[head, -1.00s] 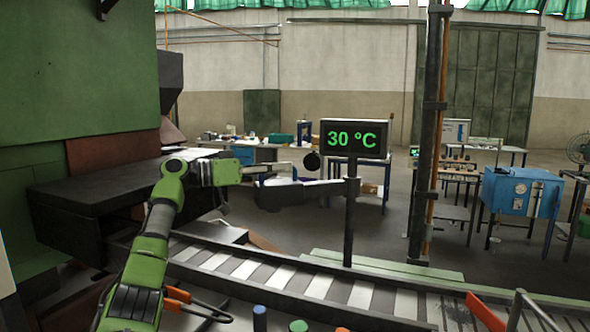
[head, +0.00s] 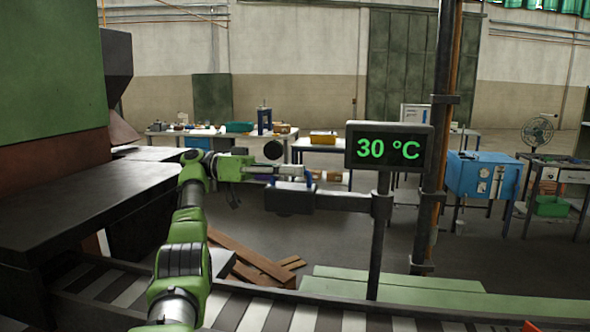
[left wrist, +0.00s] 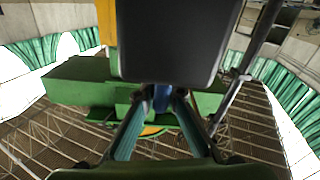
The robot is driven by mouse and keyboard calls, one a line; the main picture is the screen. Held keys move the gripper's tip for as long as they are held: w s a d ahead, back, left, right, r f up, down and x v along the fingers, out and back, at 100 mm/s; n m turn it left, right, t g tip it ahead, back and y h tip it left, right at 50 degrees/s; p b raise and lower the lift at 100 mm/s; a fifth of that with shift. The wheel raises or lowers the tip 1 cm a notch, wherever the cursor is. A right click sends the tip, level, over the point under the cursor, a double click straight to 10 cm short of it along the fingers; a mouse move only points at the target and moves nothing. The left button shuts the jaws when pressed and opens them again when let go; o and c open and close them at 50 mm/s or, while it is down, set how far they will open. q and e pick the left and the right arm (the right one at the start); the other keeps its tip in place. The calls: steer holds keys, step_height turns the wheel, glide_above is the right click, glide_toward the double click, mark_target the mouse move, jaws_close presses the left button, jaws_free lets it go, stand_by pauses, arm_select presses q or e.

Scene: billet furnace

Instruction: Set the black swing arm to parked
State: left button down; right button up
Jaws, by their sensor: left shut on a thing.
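The black swing arm (head: 345,202) reaches out to the left from a dark post, level, with a thick black block at its free end. My left gripper (head: 298,173) is at the top of that block, shut on a small blue handle (head: 309,180). In the left wrist view the blue handle (left wrist: 161,98) shows between the two fingers, and the black block (left wrist: 175,40) fills the top middle. The fingers partly hide the handle. My right gripper is in neither view.
A display (head: 390,148) reading 30 °C stands on the same post. A tall dark column (head: 436,150) is just right of it. A roller track (head: 270,314) crosses the front, and a dark furnace ledge (head: 75,205) is at left. Workbenches stand farther back.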

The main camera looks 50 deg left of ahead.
arm_select(q)
steer(key=shift+w+f, duration=0.2)
steer(key=shift+f, duration=0.15)
steer(key=shift+g, duration=0.3)
steer(key=c, duration=2.3)
jaws_free()
steer(key=shift+c, duration=0.2)
steer(key=shift+o, duration=1)
steer(key=shift+w+d+r, duration=0.1)
steer(key=shift+w, duration=0.3)
steer(key=shift+s+r, duration=0.3)
steer(key=shift+r, duration=0.05)
step_height(320, 180, up, 9)
steer(key=shift+w, duration=0.25)
steer(key=shift+r, duration=0.15)
